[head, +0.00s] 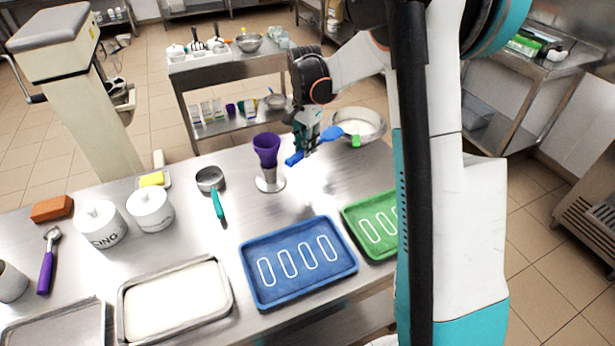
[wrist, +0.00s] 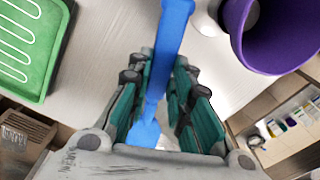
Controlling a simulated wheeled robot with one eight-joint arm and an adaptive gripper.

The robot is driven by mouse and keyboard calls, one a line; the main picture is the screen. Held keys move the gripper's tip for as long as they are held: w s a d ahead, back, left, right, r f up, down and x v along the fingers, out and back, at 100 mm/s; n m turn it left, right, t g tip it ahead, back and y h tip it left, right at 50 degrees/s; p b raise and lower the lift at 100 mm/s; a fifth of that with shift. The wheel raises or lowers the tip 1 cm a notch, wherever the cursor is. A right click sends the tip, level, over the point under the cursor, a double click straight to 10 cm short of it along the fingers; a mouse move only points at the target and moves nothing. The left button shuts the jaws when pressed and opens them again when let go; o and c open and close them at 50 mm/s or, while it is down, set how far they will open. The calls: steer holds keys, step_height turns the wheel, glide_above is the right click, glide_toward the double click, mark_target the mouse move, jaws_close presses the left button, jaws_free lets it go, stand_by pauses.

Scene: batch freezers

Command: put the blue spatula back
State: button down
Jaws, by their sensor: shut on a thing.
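In the head view the spatula (head: 331,133) sticks out on both sides of my gripper (head: 306,143), with one blue end (head: 294,159) at the lower left. The gripper is shut on it, above the far part of the steel table, just right of the purple cup. The fingers hide the middle of the spatula.
A purple cup (head: 266,146) stands on a metal holder (head: 270,181). A metal bowl (head: 372,121) is behind on the right. A blue tray (head: 262,298) and a green tray (head: 352,222) lie nearer. A back table (head: 222,69) holds utensils in containers.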

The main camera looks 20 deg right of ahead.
mark_target(306, 182)
step_height(306, 182, down, 12)
steer(key=shift+r+b, duration=0.2)
steer(key=shift+b, duration=0.95)
steer(key=shift+f, duration=0.15)
steer(key=c, duration=1.4)
jaws_free()
steer(key=shift+c, duration=0.2)
